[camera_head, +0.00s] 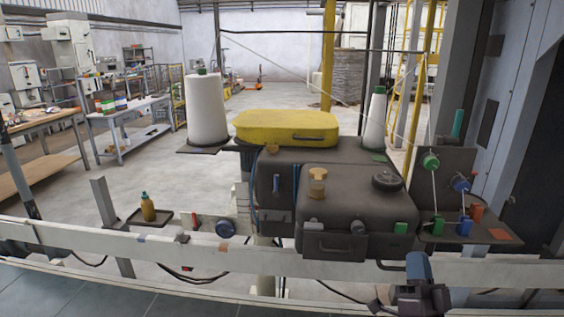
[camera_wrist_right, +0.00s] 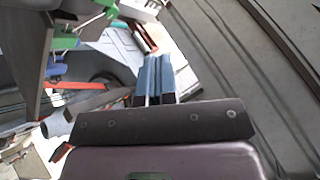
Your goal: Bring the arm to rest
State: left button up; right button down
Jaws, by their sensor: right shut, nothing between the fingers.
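My right gripper (camera_head: 418,264) is at the lower right of the head view, in front of the white rail and just right of the dark machine's front. Its blue fingers are together with nothing between them. In the right wrist view the blue fingers of the right gripper (camera_wrist_right: 155,78) point away from the dark bracket, side by side. The dark machine (camera_head: 365,212) stands behind the rail with a yellow lid (camera_head: 285,126) on top. I cannot tell whether the gripper touches anything. My left gripper is not in view.
A white rail (camera_head: 80,239) crosses the front. White cones stand left (camera_head: 207,112) and right (camera_head: 374,122) of the lid. A panel with green and blue knobs (camera_head: 445,175) stands right. An amber bottle (camera_head: 148,207) stands on a small shelf. Workbenches (camera_head: 125,113) are farther back left.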

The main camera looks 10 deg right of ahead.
jog(key=s+a+f+n+g+y, duration=0.1)
jog(key=a+f+n+g+y, duration=0.2)
jog(key=f+n+g, duration=0.95)
jog(key=s+a+f+m+g, duration=0.1)
jog(key=s+f+m+g, duration=0.1)
jog(key=s+f, duration=1.3)
jog(key=shift+s+a+f+m+y, duration=0.2)
jog(key=shift+s+f+m+y, duration=0.15)
jog(key=shift+m, duration=0.2)
